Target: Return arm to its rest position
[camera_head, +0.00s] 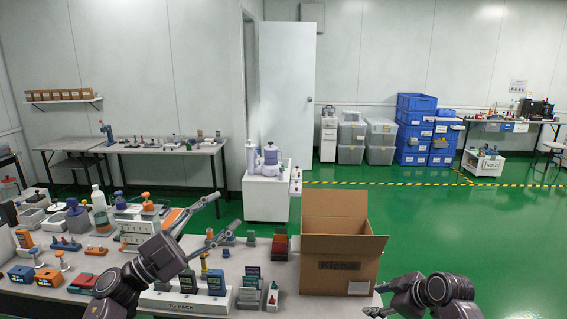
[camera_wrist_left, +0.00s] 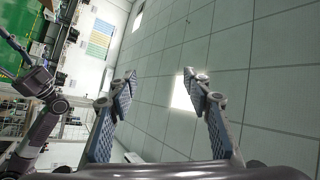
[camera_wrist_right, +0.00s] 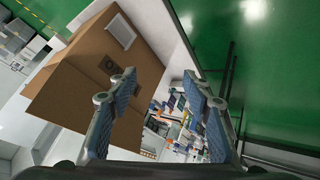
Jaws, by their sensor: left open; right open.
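My left gripper (camera_head: 235,208) is raised above the middle of the table, its two fingers spread and empty. In the left wrist view its open fingers (camera_wrist_left: 160,77) have only ceiling panels and a light between them. My right gripper (camera_head: 374,312) is low at the table's right front corner, partly cut off by the picture's bottom edge. In the right wrist view its fingers (camera_wrist_right: 159,74) are apart and empty, with the cardboard box (camera_wrist_right: 100,70) beside them on the left. That open box (camera_head: 338,262) stands on the table, left of the right gripper.
The table (camera_head: 255,255) holds handheld testers in a rack labelled "TO PACK" (camera_head: 183,301), more coloured devices and a bottle (camera_head: 100,208) at left. A white cabinet (camera_head: 268,200) stands behind. Green floor (camera_head: 450,230) is clear to the right.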

